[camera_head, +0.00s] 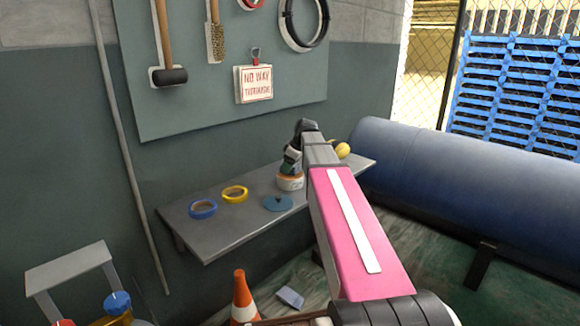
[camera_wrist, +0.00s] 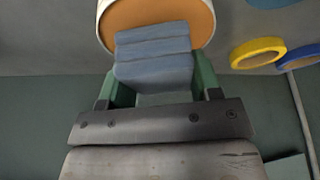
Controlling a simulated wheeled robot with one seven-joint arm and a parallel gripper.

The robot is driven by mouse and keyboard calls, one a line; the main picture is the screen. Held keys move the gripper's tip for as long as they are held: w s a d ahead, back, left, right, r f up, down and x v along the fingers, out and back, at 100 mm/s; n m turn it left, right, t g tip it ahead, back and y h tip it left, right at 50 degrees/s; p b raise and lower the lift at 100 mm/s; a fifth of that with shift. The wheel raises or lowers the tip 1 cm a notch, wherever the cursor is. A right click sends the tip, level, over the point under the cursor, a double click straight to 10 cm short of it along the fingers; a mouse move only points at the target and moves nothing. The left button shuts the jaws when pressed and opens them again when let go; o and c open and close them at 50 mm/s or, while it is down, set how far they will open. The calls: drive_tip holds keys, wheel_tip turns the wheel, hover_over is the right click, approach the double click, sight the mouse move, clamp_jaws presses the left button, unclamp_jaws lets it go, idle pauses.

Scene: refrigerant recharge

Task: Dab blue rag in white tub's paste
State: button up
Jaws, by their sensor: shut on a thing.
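The blue rag (camera_wrist: 153,55) is a folded, pale blue pad between the green fingers of my gripper (camera_wrist: 155,85) in the wrist view. My gripper is shut on it. The white tub (camera_wrist: 101,12) with orange paste (camera_wrist: 200,22) lies just beyond the rag, and the rag overlaps the paste in the picture. Whether the rag touches the paste cannot be told. In the head view the white tub (camera_head: 290,183) stands on the grey shelf, with my gripper (camera_head: 291,163) right above it; the rag is not clear there.
On the shelf (camera_head: 225,232) lie a blue tape roll (camera_head: 203,209), a yellow tape roll (camera_head: 235,194) and a flat blue disc (camera_head: 278,203). A yellow round thing (camera_head: 342,150) is behind my arm. A large blue tank (camera_head: 470,180) stands right; a cone (camera_head: 243,298) is below.

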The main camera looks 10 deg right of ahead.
drive_tip(key=shift+f, duration=0.65)
idle(1.4)
drive_tip(key=shift+r, duration=0.1)
drive_tip(key=shift+r, duration=3.45)
